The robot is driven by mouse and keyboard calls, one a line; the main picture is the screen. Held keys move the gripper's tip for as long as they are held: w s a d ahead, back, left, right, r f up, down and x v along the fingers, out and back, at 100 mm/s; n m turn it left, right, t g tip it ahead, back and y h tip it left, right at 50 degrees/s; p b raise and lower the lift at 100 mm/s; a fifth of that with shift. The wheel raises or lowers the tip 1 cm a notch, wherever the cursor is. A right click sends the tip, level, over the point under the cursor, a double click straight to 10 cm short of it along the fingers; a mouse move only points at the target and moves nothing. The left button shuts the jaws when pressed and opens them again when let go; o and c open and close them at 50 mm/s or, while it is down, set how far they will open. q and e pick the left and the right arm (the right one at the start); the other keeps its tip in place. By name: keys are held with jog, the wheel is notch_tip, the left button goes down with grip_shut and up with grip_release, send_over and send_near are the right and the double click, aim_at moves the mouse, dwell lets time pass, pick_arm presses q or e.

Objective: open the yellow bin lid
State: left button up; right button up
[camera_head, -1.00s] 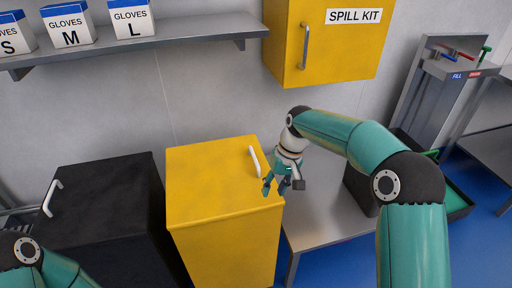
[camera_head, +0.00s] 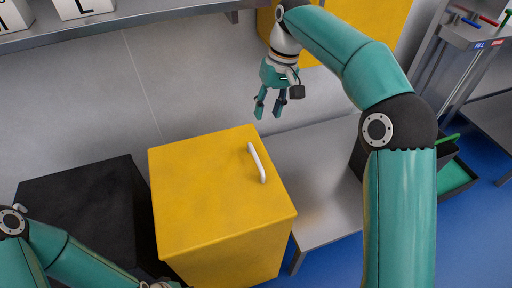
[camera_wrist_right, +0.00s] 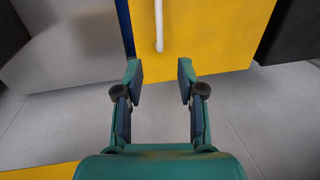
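The yellow bin (camera_head: 215,195) stands in the middle of the head view with its lid shut. A white bar handle (camera_head: 257,162) sits on the right side of the lid. My right gripper (camera_head: 268,112) is open and empty, raised above and behind the handle. In the right wrist view the open fingers (camera_wrist_right: 160,85) point toward the yellow lid (camera_wrist_right: 210,35), and the handle (camera_wrist_right: 159,25) shows ahead between them, apart from them. My left arm is at the lower left of the head view; its gripper is mostly cut off at the bottom edge.
A black bin (camera_head: 80,215) stands left of the yellow one. A grey metal table (camera_head: 320,165) is on the right.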

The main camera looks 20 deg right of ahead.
aim_at(257, 157)
jog(key=a+f, duration=0.1)
jog(key=f, duration=0.4)
jog(key=a+f+b, duration=0.1)
jog(key=f, duration=0.4)
jog(key=f+b, duration=0.1)
jog(key=f, duration=0.4)
jog(key=shift+s+a+f, duration=0.15)
jog(key=shift+a+f, duration=0.1)
jog(key=shift+a, duration=0.15)
grip_shut()
jog(key=shift+d, duration=0.1)
